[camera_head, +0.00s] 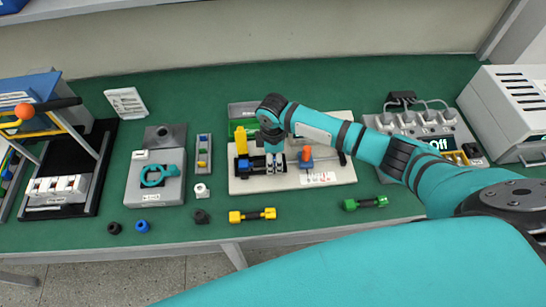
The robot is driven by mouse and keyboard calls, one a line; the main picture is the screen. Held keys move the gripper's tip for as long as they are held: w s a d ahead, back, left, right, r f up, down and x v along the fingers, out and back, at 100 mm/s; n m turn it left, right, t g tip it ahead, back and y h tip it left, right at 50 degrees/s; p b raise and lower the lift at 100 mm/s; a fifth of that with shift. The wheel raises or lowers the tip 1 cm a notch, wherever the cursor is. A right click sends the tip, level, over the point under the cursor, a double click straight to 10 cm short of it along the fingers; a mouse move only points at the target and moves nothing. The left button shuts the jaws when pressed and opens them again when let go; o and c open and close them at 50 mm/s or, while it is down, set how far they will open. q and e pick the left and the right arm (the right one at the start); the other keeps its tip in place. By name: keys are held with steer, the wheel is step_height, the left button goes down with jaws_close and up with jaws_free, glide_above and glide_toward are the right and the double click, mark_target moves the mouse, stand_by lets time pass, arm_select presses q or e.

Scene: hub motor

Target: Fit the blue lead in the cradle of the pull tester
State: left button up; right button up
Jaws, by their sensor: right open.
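The pull tester is a pale base plate (250,186) in the middle of the bench, with a yellow post (241,140) and an orange part (306,154) on it. A small blue piece (243,163) shows on the tester just left of my right gripper; it looks like an end of the blue lead. The rest of the lead and the cradle are mostly hidden by the gripper. My right gripper (274,165) points down over the tester, between the blue piece and the orange part, with its jaws open. I cannot tell whether it touches the lead. My left gripper is not in view.
A yellow lead (252,215) and a green lead (365,203) lie along the front of the bench. A grey fixture with a teal ring (157,176) stands left.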

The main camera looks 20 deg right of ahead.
step_height(320, 180, up, 12)
stand_by(0.5)
stand_by(0.9)
